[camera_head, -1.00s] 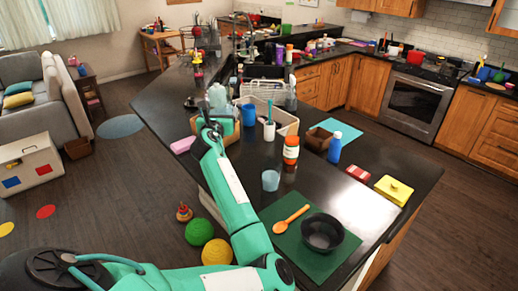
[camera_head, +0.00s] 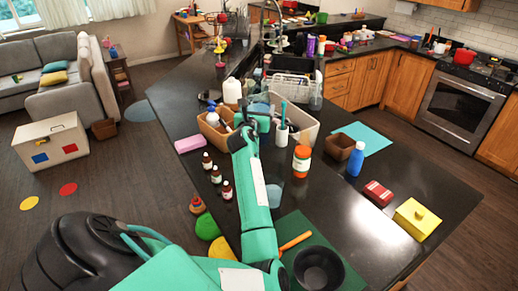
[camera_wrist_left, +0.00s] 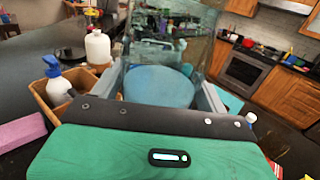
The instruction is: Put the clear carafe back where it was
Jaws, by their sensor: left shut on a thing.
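The clear carafe (camera_wrist_left: 160,86) is see-through with a bluish tint and fills the middle of the left wrist view. My left gripper (camera_wrist_left: 158,98) is shut on it, with a finger on each side. In the head view the carafe (camera_head: 260,97) shows faintly at the end of my left arm, and my left gripper (camera_head: 258,110) is over the counter beside the tan caddy. The gripper partly hides the carafe, and I cannot tell whether its base touches anything. My right gripper is not in view.
A tan caddy (camera_head: 212,137) with a spray bottle stands left of the gripper, a white bottle (camera_head: 232,91) behind. A white bin (camera_head: 305,134) and a white cup (camera_head: 281,138) stand to the right. Small brown bottles (camera_head: 216,175) stand nearer. A bluish tumbler (camera_head: 276,200) is partly behind my arm.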

